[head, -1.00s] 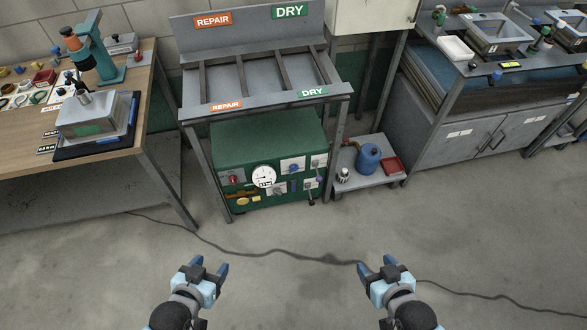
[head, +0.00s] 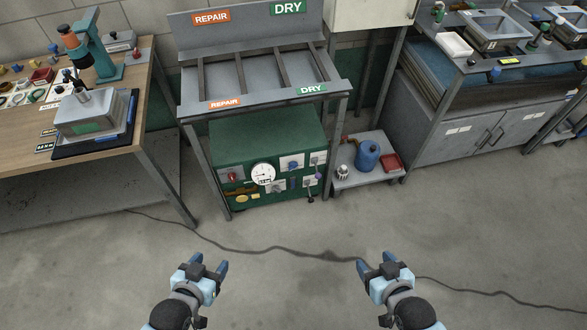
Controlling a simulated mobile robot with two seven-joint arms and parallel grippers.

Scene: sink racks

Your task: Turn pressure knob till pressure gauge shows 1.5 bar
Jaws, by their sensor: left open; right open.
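A green machine (head: 268,137) stands under the grey rack, its control panel facing me. A round white pressure gauge (head: 263,173) sits on the panel's left half; its reading is too small to tell. Several knobs and levers show on the panel, among them a red one (head: 231,176) left of the gauge and a grey one (head: 277,186) just right of and below it. I cannot tell which is the pressure knob. My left gripper (head: 209,267) and my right gripper (head: 374,267) are open and empty over the floor, well short of the machine.
A grey rack (head: 265,101) with REPAIR and DRY signs overhangs the machine. A wooden workbench (head: 95,150) stands left. A low shelf (head: 375,177) with a blue canister (head: 367,156) is to the right. A dark cable (head: 285,250) crosses the otherwise clear floor.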

